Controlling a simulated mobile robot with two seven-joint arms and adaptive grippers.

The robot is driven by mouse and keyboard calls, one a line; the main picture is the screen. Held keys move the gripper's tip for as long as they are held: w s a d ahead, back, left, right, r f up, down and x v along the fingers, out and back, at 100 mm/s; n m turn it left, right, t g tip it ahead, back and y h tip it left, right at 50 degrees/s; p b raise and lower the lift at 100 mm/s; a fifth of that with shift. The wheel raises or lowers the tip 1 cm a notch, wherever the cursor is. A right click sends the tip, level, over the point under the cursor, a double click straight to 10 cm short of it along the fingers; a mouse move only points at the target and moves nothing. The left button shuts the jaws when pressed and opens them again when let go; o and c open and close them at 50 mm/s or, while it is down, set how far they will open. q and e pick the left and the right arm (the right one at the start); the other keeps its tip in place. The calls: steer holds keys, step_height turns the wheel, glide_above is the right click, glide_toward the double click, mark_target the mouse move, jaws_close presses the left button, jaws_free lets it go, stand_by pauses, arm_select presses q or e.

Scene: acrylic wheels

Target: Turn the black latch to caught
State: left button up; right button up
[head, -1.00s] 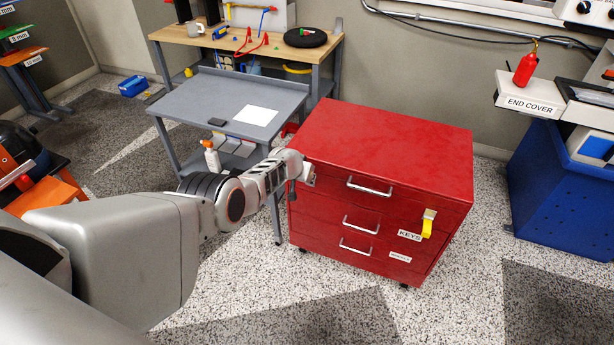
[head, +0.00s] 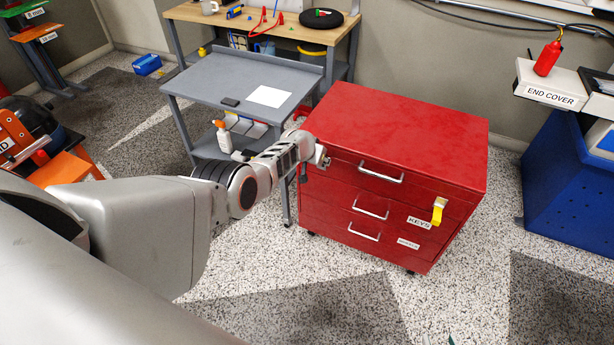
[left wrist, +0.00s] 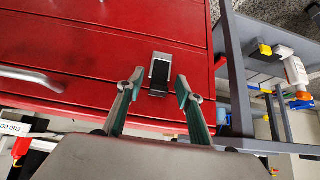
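The black latch (left wrist: 160,73) is a dark lever on a silver plate, fixed to the red front of the drawer cabinet. My left gripper (left wrist: 158,88) is open in the left wrist view. Its two fingers stand on either side of the latch, and I see no clear contact. In the head view my left arm reaches to the upper left corner of the cabinet front (head: 345,185), where the wrist covers most of the latch area. Only the tips of my right gripper (head: 439,341) show at the bottom edge, apart from each other.
A yellow latch (head: 439,210) sits at the right of the cabinet front, near the KEYS label (head: 419,223). A grey cart (head: 205,88) stands close behind my left wrist. A blue bin (head: 570,190) stands at the right. The speckled floor before the cabinet is clear.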

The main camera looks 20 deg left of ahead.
arm_select(q)
steer(key=shift+s, duration=0.1)
steer(key=s, duration=1.2)
steer(key=shift+s+a+r, duration=0.2)
steer(key=shift+s+r, duration=0.05)
steer(key=shift+r, duration=0.1)
stand_by(0.3)
